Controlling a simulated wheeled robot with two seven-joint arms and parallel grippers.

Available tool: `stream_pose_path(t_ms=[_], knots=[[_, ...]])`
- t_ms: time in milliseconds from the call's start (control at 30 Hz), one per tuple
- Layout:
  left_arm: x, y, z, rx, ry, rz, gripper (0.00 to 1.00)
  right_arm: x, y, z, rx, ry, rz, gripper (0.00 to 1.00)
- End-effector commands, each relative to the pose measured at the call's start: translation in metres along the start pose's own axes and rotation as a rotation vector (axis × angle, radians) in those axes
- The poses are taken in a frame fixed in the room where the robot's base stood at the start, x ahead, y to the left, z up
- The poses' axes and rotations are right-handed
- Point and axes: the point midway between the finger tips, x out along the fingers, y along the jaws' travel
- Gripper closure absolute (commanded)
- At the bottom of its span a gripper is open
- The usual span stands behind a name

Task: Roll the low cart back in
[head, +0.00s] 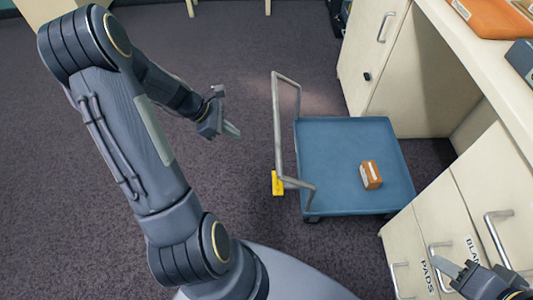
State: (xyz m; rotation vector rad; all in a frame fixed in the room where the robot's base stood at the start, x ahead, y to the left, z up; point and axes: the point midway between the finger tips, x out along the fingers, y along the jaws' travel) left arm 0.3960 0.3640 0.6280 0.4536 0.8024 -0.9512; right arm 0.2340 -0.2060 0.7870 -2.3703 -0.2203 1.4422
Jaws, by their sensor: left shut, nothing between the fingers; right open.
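The low cart (335,140) has a flat blue deck and a grey tube handle (277,120) standing at its left side. It stands on the carpet, partly in the opening under the counter. A small brown box (371,175) with a pale stripe lies on the deck. A yellow part (278,183) shows low on the handle side. My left gripper (233,131) is shut and empty, left of the handle and apart from it. My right gripper (447,267) is open at the lower right, in front of the drawer fronts; its fingers are partly cut off from clear sight.
The counter (480,62) runs along the right, with an orange item (497,15) on top. A cabinet (366,45) stands behind the opening, and labelled drawers (465,215) with bar handles stand in front of it. The carpet (225,50) left of the cart is clear.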

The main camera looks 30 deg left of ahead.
Motion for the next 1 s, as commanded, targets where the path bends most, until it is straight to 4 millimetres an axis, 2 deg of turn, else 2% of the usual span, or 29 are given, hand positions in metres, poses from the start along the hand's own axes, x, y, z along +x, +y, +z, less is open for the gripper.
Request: stream_pose_path(t_ms=[167,567,600,800,1000], knots=[[0.019,0.000,-0.002,-0.008,-0.002,-0.003,1.00,0.005,0.002,0.003,0.000,0.001,0.000,0.59],[0.103,-0.001,-0.002,-0.005,-0.002,-0.005,1.00,0.028,0.013,0.014,0.000,0.000,0.000,0.59],[0.108,-0.001,0.002,-0.002,-0.003,-0.005,1.00,0.028,0.013,0.014,0.000,0.000,0.000,0.59],[0.126,0.000,0.020,-0.001,-0.001,-0.002,1.00,0.032,0.015,0.016,0.000,0.000,0.000,0.59],[0.131,0.000,0.026,-0.003,-0.001,-0.002,1.00,0.032,0.015,0.016,0.000,0.000,0.000,0.59]])
